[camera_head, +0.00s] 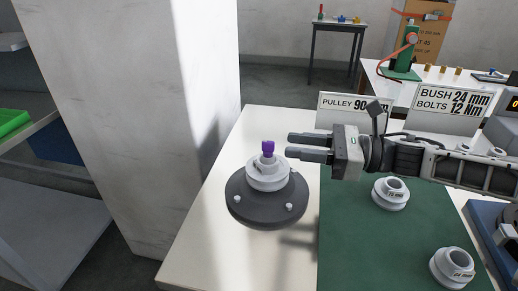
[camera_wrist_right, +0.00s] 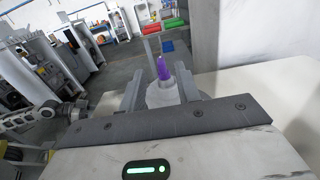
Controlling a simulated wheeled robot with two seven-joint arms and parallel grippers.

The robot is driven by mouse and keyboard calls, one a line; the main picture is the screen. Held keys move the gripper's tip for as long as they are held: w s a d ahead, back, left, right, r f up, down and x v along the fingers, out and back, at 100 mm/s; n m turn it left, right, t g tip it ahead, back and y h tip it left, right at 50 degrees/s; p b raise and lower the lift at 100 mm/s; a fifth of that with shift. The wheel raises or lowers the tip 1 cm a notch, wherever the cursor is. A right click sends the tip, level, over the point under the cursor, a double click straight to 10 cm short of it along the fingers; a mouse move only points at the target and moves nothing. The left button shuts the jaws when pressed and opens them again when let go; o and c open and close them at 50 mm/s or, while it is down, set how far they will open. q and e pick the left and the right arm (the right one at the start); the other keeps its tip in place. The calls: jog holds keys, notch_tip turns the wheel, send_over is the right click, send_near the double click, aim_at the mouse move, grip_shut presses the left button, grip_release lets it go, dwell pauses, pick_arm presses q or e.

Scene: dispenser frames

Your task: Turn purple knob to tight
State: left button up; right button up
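The purple knob (camera_head: 268,148) stands upright on top of a light grey stepped hub, which sits on a round dark grey base (camera_head: 240,208) on the white table. My right gripper (camera_head: 289,145) comes in from the right, its fingers pointing left toward the knob. Its fingertips are just right of the knob and apart from it in the head view. In the right wrist view, the knob (camera_wrist_right: 162,68) shows beyond and between the two spread fingers, with nothing held. The gripper is open. My left gripper does not show in the head view.
A green mat (camera_head: 350,240) bears two light grey flanged parts, one near the middle (camera_head: 390,194) and one at the front right (camera_head: 452,268). Signs reading PULLEY (camera_head: 335,104) and BUSH (camera_head: 455,101) stand behind. A white pillar (camera_head: 140,120) rises left of the table.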

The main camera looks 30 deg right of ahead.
aim_at(264, 141)
jog(key=shift+r+x, duration=0.2)
jog(key=shift+x, duration=1.6)
jog(key=p+x, duration=0.1)
jog(key=x, duration=0.2)
jog(key=shift+w+a, duration=0.15)
jog(key=shift+w, duration=0.05)
jog(key=shift+w+a+f+p, duration=0.2)
jog(key=shift+w+a+p, duration=0.15)
jog(key=shift+a, duration=0.1)
jog(key=shift+c, duration=0.3)
grip_shut()
